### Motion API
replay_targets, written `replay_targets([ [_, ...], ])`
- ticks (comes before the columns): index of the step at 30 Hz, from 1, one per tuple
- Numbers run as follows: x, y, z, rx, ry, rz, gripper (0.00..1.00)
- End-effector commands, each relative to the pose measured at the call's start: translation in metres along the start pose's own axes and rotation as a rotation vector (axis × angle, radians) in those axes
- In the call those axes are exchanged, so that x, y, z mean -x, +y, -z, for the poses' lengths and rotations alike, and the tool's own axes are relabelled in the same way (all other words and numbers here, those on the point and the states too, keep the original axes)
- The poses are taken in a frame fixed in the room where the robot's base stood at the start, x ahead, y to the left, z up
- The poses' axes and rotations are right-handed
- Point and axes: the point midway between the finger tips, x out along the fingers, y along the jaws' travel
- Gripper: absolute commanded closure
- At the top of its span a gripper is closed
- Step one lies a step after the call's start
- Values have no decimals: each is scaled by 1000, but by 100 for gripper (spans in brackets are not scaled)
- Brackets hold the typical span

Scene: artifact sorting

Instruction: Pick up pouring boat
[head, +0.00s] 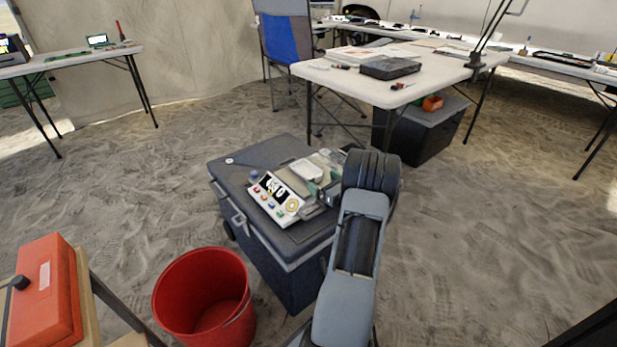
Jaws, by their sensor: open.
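A dark grey cooler box (250,165) stands on the sand in front of me, with several small things on its lid. A small white dish-like piece (306,170) lies on a pale board near the middle of the lid; it may be the pouring boat, but it is too small to be sure. My gripper (318,197) is open over the right part of the lid, close to these things. My dark wrist and grey arm hide much of it and the lid's right side. I cannot tell whether the gripper touches anything.
A white scale card (274,199) with coloured marks lies left of the gripper, beside a blue-capped item (254,177). A red bucket (205,300) stands front left, near an orange case (45,290). A white table (440,85) stands behind. Sand right of my arm is clear.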

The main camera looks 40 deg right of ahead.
Motion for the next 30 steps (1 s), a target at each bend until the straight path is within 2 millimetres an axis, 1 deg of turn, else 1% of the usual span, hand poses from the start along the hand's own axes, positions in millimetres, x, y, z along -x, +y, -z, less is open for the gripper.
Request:
replay_targets([
  [1, -6, 1, 3, 0, 3, -3, 0],
  [4, -14, 1, 2, -1, 3, -2, 0],
  [13, -17, 1, 2, -2, 5, -1, 0],
  [14, -17, 1, 2, -2, 5, -1, 2],
  [30, -16, 1, 2, -3, 6, 0, 54],
])
